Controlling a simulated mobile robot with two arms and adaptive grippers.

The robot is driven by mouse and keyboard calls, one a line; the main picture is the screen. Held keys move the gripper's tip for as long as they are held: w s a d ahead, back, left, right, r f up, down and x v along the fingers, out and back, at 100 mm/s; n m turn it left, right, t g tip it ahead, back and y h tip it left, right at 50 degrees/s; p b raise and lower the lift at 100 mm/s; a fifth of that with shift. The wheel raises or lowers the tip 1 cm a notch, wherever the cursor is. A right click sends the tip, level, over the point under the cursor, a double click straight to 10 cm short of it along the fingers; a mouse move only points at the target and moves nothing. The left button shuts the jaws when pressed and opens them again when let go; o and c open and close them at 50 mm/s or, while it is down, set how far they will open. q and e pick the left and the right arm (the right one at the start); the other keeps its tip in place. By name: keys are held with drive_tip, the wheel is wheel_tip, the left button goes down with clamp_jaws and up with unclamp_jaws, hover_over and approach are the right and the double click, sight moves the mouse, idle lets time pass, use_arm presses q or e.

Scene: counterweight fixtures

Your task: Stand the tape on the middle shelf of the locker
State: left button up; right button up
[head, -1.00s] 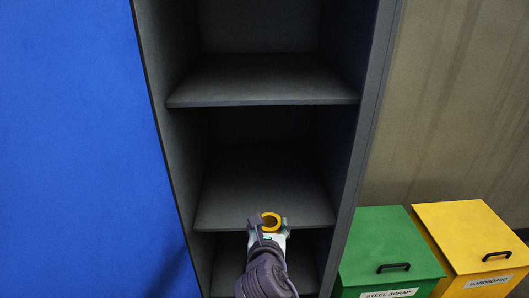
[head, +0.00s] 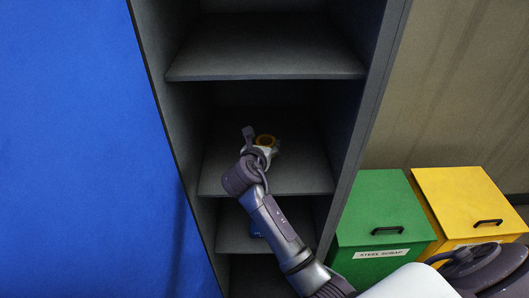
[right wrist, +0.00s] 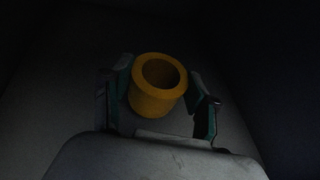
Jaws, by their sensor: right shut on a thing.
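I cannot tell whether the tape's underside touches the shelf. My left gripper is not in view.
A blue panel (head: 70,140) is at left. Green (head: 385,205) and yellow (head: 465,190) bins stand right. The middle shelf is otherwise bare.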

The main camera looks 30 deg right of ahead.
drive_tip(key=shift+w+f, duration=0.1)
drive_tip(key=shift+f, duration=0.15)
wheel_tip(320, 180, down, 3)
drive_tip(key=shift+f+p, duration=0.15)
drive_tip(key=shift+p, duration=0.15)
drive_tip(key=shift+f, duration=0.15)
drive_tip(key=o, duration=1.2)
drive_tip(key=shift+f, duration=0.1)
drive_tip(key=b+v, duration=0.1)
drive_tip(key=v, duration=1.1)
